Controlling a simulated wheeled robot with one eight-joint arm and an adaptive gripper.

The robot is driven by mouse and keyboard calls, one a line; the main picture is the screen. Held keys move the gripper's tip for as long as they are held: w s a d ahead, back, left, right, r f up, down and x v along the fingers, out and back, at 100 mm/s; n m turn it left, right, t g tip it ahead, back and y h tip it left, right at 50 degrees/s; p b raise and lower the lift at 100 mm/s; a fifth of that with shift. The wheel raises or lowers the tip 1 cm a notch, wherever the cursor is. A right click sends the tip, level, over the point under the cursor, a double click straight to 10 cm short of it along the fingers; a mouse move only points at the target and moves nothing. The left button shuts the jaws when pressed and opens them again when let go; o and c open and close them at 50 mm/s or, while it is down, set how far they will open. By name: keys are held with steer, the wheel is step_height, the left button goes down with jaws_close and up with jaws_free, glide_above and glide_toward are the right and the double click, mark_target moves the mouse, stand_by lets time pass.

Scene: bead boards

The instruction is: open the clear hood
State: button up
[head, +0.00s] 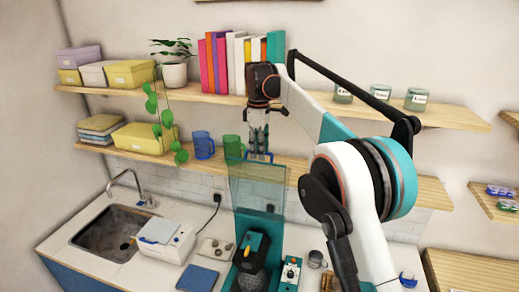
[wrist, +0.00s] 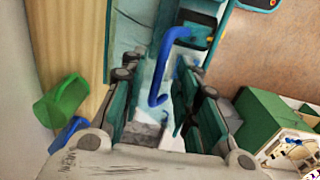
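The clear hood (head: 257,188) is a see-through teal panel, standing upright over a teal housing on the counter. Its blue bar handle (head: 260,157) is near the panel's top edge and also shows in the wrist view (wrist: 158,84). My gripper (head: 258,147) points down just above the handle. In the wrist view my gripper (wrist: 163,100) has its fingers apart, one on each side of the handle. The fingers look clear of the bar, though exact contact is hard to tell.
The lower shelf (head: 310,167) runs close behind my gripper, with a green mug (head: 233,147) and blue mug (head: 203,145) to the left. A dark machine (head: 250,262) stands inside the housing. A white box (head: 165,240) and small control box (head: 291,270) stand nearby.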

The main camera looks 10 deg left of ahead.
step_height(320, 180, up, 7)
steer(key=shift+f, duration=0.1)
steer(key=shift+s+r, duration=0.1)
steer(key=shift+r, duration=0.15)
steer(key=shift+d, duration=0.1)
stand_by(0.4)
